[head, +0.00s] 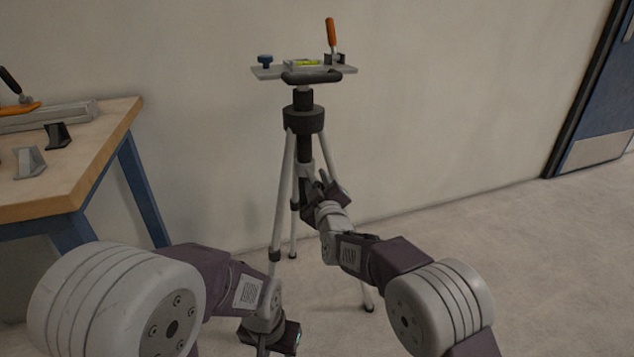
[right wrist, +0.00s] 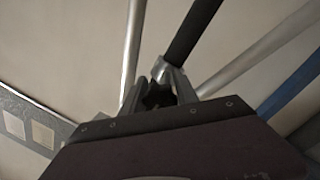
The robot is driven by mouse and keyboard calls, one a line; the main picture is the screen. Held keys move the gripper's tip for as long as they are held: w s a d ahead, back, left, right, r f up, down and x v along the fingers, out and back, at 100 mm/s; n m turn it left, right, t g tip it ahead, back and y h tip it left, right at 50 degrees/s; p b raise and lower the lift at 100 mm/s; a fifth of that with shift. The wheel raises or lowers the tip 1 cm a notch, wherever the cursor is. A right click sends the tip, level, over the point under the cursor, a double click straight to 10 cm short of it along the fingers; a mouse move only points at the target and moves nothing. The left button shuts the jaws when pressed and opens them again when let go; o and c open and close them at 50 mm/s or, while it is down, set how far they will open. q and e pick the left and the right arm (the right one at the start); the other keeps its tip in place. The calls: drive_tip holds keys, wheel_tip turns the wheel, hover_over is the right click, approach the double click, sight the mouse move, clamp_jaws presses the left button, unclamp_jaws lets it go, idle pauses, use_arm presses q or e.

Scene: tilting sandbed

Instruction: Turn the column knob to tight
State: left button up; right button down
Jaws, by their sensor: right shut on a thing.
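The tripod (head: 283,185) stands on the floor against the wall, with a dark centre column (head: 304,149) running down between its silver legs. My right gripper (head: 320,184) is at the lower part of the column. In the right wrist view, its fingers (right wrist: 160,97) are shut on the dark column knob (right wrist: 156,93), just beside a grey collar (right wrist: 161,69) on the black column (right wrist: 188,33). The knob is hidden in the head view and partly covered by the fingers in the wrist view. My left gripper (head: 270,338) hangs low at the bottom edge, away from the tripod; its fingertips do not show clearly.
The tripod's top plate (head: 345,71) carries a spirit level (head: 305,64), a blue knob (head: 265,61) and an orange-handled clamp (head: 331,36). A wooden workbench (head: 85,170) with tools stands at the left. A blue door (head: 600,105) is at the right. Floor right of the tripod is clear.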

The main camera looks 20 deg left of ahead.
drive_tip(key=m+p, duration=0.2)
drive_tip(key=shift+r+m+g, duration=0.1)
drive_tip(key=shift+m+g, duration=0.2)
drive_tip(key=shift+m, duration=0.1)
drive_tip(key=m+p, duration=0.1)
drive_tip(key=m, duration=0.2)
drive_tip(key=shift+f, duration=0.2)
drive_tip(key=m+g, duration=0.1)
drive_tip(key=m, duration=0.2)
drive_tip(key=shift+a+f+m, duration=0.1)
drive_tip(key=shift+m, duration=0.3)
drive_tip(key=m, duration=0.3)
drive_tip(key=shift+s+g+y, duration=0.1)
drive_tip(key=shift+g+y, duration=0.2)
drive_tip(key=shift+y, duration=0.1)
drive_tip(key=shift+a+m+p, duration=0.1)
drive_tip(key=shift+m+p, duration=0.35)
drive_tip(key=shift+m, duration=0.65)
drive_tip(key=shift+m+g+y+p, duration=0.35)
drive_tip(key=shift+m+p, duration=0.3)
drive_tip(key=shift+m, duration=0.55)
drive_tip(key=shift+s, duration=0.1)
